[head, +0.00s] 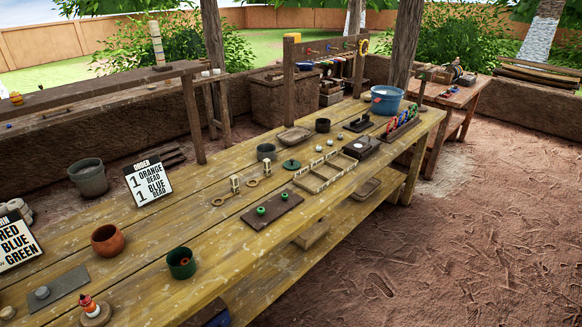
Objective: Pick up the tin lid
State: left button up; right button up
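A round dark green lid (291,165) with a small knob lies flat on the long yellow wooden table (225,240), near its middle. It looks like the tin lid, though it is small in the head view. A dark green tin (181,264) of similar colour stands open nearer the front, with something orange-brown inside. The lid lies apart from the tin. Neither of my grippers shows in the head view.
Around the lid are a sectioned wooden tray (318,184), a dark grey cup (266,152), a shallow dish (294,136) and small pale beads. A brown board (272,212) with two green pieces lies nearer. Clay pot (106,240) and order sign (148,182) stand left.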

aim_at(291, 165)
jog(key=i+l+u, duration=0.15)
jog(key=i+l, duration=0.15)
jog(key=i+l+u, duration=0.25)
jog(key=i+l, duration=0.25)
jog(key=l, duration=0.15)
jog(key=i+l+u, duration=0.15)
jog(key=l, duration=0.25)
jog(key=i+l+u, duration=0.15)
jog(key=i+l, duration=0.15)
jog(key=i+l+u, duration=0.15)
jog(key=l, duration=0.35)
jog(key=i+l+u, duration=0.15)
jog(key=l, duration=0.3)
jog(key=i+l+u, duration=0.1)
jog(key=i+l, duration=0.15)
jog(key=l, duration=0.2)
